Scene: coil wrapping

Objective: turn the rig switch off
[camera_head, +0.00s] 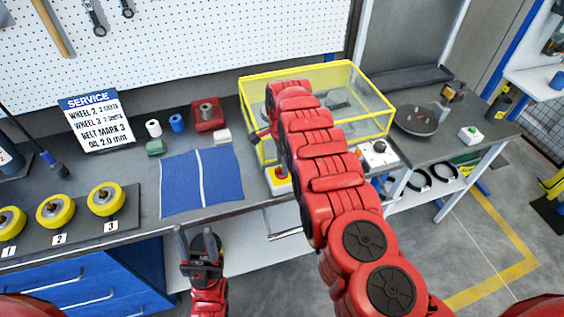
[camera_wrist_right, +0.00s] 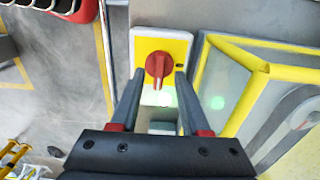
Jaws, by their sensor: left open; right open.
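The rig switch is a red rotary knob on a yellow plate. It shows in the right wrist view (camera_wrist_right: 158,64), its grip bar lying roughly along my fingers. In the head view a red and yellow piece, apparently this switch (camera_head: 279,180), sits below the front left corner of the yellow-framed enclosure, beside my right arm. My right gripper (camera_wrist_right: 160,76) is open, its fingertips on either side of the knob's lower part; contact cannot be told. In the head view my arm largely hides that gripper. My left gripper (camera_head: 198,238) is open and empty, in front of the bench edge.
The clear enclosure with yellow frame (camera_head: 350,68) stands on the bench behind my right arm. A blue mat (camera_head: 180,185) and yellow wheels (camera_head: 56,212) lie to the left. A grey disc (camera_head: 415,120) and a green-button box (camera_head: 470,135) are to the right.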

